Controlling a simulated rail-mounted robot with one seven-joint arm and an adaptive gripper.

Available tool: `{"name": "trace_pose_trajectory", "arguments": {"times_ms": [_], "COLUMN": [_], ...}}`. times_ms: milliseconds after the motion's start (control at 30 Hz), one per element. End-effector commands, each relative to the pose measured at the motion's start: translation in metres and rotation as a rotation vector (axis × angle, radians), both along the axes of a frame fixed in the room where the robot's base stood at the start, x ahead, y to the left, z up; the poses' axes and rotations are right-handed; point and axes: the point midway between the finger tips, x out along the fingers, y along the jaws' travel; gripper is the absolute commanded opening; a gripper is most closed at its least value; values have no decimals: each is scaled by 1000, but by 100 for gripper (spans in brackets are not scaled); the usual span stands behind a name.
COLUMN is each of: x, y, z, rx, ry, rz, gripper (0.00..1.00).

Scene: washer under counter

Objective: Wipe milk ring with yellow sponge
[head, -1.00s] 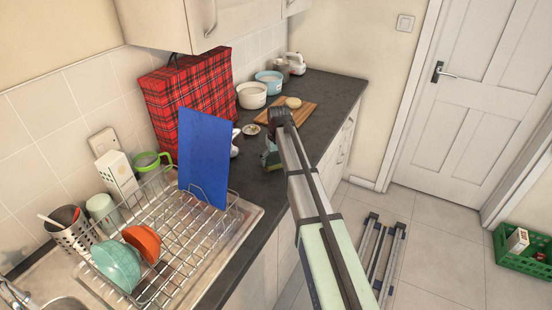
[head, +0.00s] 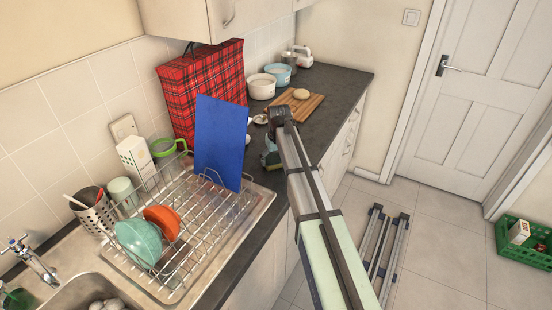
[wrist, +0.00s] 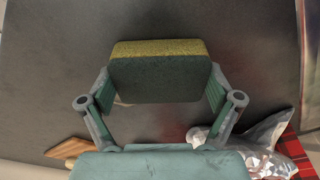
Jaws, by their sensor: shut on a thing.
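The yellow sponge (wrist: 160,50), with a dark green layer on its near side, is between the two fingers of my gripper (wrist: 160,82) in the wrist view. The fingers are shut on its two ends. The dark counter shows around the sponge; I cannot tell if the sponge touches it. In the head view my gripper (head: 271,158) is low over the counter, right of the blue board, partly hidden by my arm. I cannot make out the milk ring for sure; a small pale patch shows below the sponge's left end in the wrist view.
A blue board (head: 220,140) stands in the dish rack (head: 190,262) with bowls. A red tartan bag (head: 203,90) stands by the wall. A wooden board (head: 312,108) and pots lie farther back on the counter (head: 330,84). Crumpled foil (wrist: 262,145) lies near my gripper.

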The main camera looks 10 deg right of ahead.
Motion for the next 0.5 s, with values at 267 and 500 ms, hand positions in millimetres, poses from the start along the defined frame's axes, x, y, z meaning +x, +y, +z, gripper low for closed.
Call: {"name": "trace_pose_trajectory", "arguments": {"times_ms": [267,500], "x": [0,0], "y": [0,0], "z": [36,58], "rx": [0,0], "ry": [-1,0], "rz": [0,0], "gripper": [52,52]}}
